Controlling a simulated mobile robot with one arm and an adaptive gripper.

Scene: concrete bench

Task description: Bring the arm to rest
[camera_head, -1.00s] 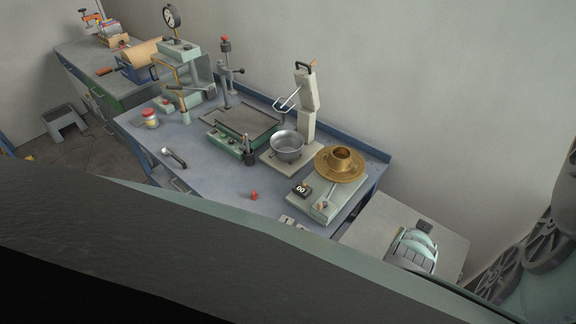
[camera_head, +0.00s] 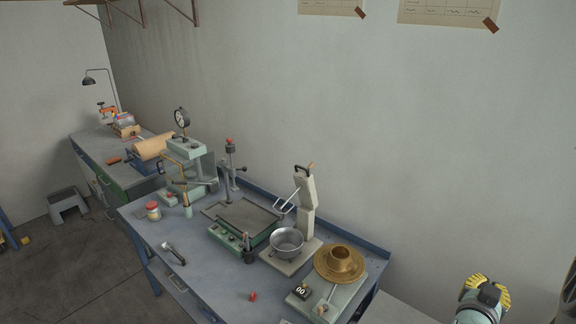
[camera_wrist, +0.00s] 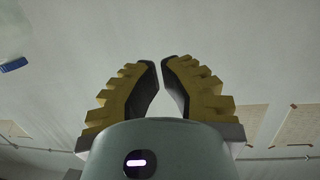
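My gripper (camera_head: 487,284), with yellow ribbed fingers and a pale green body, is at the lower right corner of the head view. It is raised to the right of the blue bench, apart from everything on it. In the wrist view my gripper (camera_wrist: 160,62) points away toward bare grey surfaces. A narrow gap shows between its two fingertips, and nothing is held there. The rest of my arm is mostly cut off by the picture's edge.
A grey stool (camera_head: 68,203) stands left.

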